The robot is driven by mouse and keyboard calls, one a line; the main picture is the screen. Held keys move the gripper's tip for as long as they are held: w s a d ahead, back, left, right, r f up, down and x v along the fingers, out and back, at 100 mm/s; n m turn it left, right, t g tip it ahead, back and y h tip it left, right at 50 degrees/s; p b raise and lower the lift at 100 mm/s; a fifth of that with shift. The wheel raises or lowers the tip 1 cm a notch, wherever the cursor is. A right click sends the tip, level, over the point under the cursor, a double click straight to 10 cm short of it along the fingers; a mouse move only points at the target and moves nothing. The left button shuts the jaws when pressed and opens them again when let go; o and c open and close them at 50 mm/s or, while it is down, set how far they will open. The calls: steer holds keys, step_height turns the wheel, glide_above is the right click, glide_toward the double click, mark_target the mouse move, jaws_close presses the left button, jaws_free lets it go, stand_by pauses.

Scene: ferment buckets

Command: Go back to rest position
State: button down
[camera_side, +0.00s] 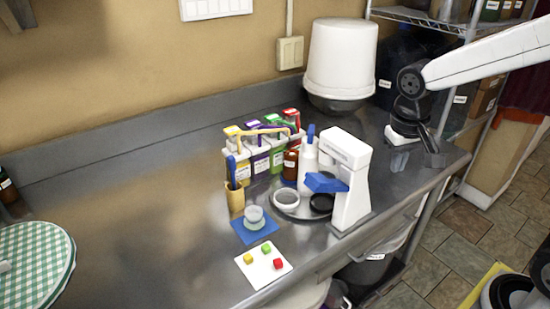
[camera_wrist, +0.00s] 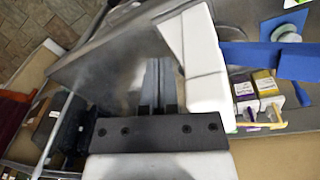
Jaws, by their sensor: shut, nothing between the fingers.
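My gripper (camera_side: 436,158) hangs at the right end of the steel counter (camera_side: 130,190), low over its edge and to the right of the white press (camera_side: 351,180) with a blue lever. The fingers are together with nothing between them. In the wrist view the dark fingers of my gripper (camera_wrist: 158,72) lie side by side, and the white press (camera_wrist: 196,50) stands close to their right. My white arm reaches in from the upper right in the side view. Whether the fingertips touch the counter cannot be told.
A small clear cup (camera_side: 399,160) stands just left of my gripper. A white bucket (camera_side: 341,58) stands behind. A caddy of coloured cartons (camera_side: 260,160), a round tray (camera_side: 303,209), a blue mat (camera_side: 242,232) and a white card (camera_side: 248,272) with small cubes lie left. The counter's left middle is clear.

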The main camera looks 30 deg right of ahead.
step_height(320, 180, down, 10)
steer(key=s+a+n+t+y, duration=0.1)
steer(key=s+a+n+t, duration=0.1)
steer(key=a+n, duration=0.1)
steer(key=shift+s+r+n, duration=0.25)
steer(key=shift+s+n, duration=0.1)
steer(key=shift+n, duration=0.25)
